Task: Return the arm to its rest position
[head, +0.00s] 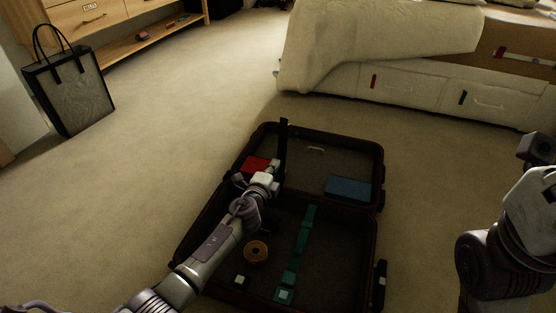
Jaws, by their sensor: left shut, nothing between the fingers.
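My left arm reaches in from the lower left over the open suitcase (376,235). My left gripper (276,164) is above the suitcase near its middle, shut with nothing in it. It is close to a red item (254,164) in the far half and partly covers it; I cannot tell its exact height. My right arm stands at the right edge, outside the suitcase, and its fingers are not visible.
The suitcase also holds a blue box (348,188), a brown ring-shaped item (256,252) and a green strap (302,242). A bed (385,55) with drawers stands behind. A bag (70,93) stands at left. Carpet (165,165) is clear left of the suitcase.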

